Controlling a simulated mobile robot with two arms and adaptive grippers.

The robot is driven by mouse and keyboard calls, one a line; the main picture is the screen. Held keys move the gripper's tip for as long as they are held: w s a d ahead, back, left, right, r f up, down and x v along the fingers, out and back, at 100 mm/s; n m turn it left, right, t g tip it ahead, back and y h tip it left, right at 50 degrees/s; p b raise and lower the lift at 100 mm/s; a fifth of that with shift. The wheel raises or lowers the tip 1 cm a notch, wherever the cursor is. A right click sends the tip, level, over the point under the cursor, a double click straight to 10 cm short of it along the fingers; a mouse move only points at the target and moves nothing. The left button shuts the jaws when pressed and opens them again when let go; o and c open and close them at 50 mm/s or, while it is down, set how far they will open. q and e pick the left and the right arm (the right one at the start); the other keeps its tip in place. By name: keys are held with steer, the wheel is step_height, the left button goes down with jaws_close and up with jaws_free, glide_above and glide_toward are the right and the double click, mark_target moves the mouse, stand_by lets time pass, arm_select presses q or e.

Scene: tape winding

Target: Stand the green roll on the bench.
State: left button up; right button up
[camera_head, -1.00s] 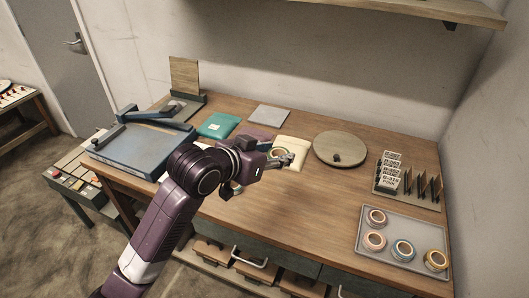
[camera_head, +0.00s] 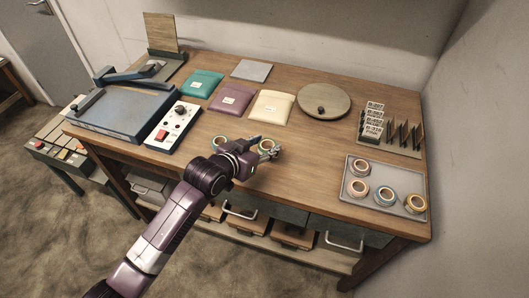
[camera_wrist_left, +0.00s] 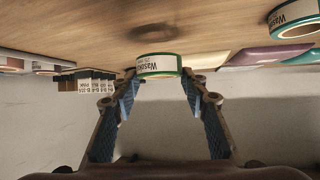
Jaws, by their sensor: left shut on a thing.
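A green-rimmed roll with a white label (camera_wrist_left: 158,66) is between the fingertips of my left gripper (camera_head: 268,152), which is shut on it. In the head view this held roll (camera_head: 266,145) shows partly behind the fingers, over the front middle of the bench (camera_head: 320,165). I cannot tell whether it touches the wood. A second green-rimmed roll (camera_head: 219,143) is on the bench to the left of the gripper; it also shows at the upper right of the left wrist view (camera_wrist_left: 293,17). My right gripper is out of view.
A grey tray (camera_head: 348,190) with several rolls is at the right, below a card rack (camera_head: 390,143). A round wooden disc (camera_head: 325,98) and cream (camera_head: 270,107), purple (camera_head: 231,97) and teal (camera_head: 202,83) pouches lie behind. A control box (camera_head: 172,128) stands left. Bench between gripper and tray is clear.

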arm_select(q)
steer(key=shift+f, duration=1.95)
steer(key=o, duration=0.9)
steer(key=v, duration=1.2)
steer(key=shift+r+b, duration=0.1)
steer(key=shift+b, duration=0.25)
